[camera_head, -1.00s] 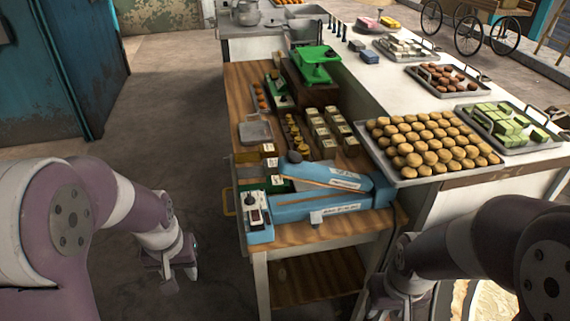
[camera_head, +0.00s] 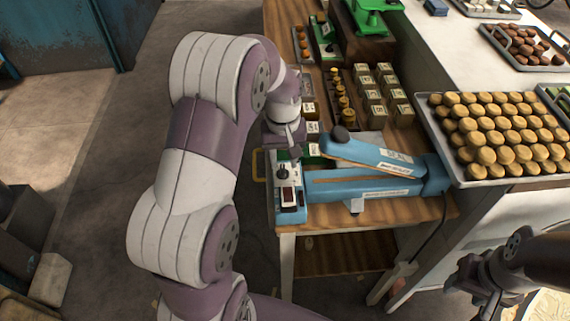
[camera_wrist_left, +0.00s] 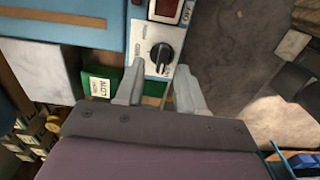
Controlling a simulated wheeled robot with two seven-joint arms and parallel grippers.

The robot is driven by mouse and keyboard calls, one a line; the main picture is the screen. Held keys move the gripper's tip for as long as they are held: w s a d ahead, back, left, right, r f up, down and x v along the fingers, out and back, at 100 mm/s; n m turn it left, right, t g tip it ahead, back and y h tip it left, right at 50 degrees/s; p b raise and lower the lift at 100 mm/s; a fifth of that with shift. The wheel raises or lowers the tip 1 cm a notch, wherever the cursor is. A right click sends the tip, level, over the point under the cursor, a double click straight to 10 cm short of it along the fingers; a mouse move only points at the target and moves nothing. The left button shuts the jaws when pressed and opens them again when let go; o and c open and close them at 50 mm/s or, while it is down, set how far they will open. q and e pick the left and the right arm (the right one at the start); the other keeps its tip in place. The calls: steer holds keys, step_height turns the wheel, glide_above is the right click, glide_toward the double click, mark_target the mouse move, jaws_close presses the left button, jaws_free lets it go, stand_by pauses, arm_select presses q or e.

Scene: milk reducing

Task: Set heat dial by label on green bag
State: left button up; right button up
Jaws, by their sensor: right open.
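The blue heat sealer (camera_head: 370,185) lies on the wooden table, its arm raised. The black heat dial (camera_wrist_left: 161,53) sits on the sealer's white control panel (camera_wrist_left: 150,72); it also shows in the head view (camera_head: 282,173). My left gripper (camera_wrist_left: 155,88) is open, its fingers pointing at the panel on either side of the dial's lower end. In the head view my left gripper (camera_head: 287,155) is just above the panel. The green bag (camera_wrist_left: 117,80) carries a white label whose upside-down letters I cannot read surely. My right gripper (camera_head: 483,292) is open and empty, low at right.
A red switch (camera_wrist_left: 166,10) is beside the dial. Small jars (camera_head: 343,98) and labelled boxes (camera_head: 375,95) stand behind the sealer, with a green scale (camera_head: 370,20) farther back. A tray of round pastries (camera_head: 500,135) is on the right counter. Floor is open at left.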

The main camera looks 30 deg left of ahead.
arm_select(q)
steer(key=shift+f, duration=0.6)
steer(key=shift+s+f, duration=0.35)
steer(key=shift+s, duration=0.05)
steer(key=shift+w, duration=0.1)
arm_select(e)
steer(key=shift+s+r, duration=0.25)
steer(key=shift+s, duration=0.1)
arm_select(q)
steer(key=shift+w+f, duration=0.1)
steer(key=c, duration=0.3)
jaws_close()
arm_select(e)
steer(key=shift+w, duration=0.1)
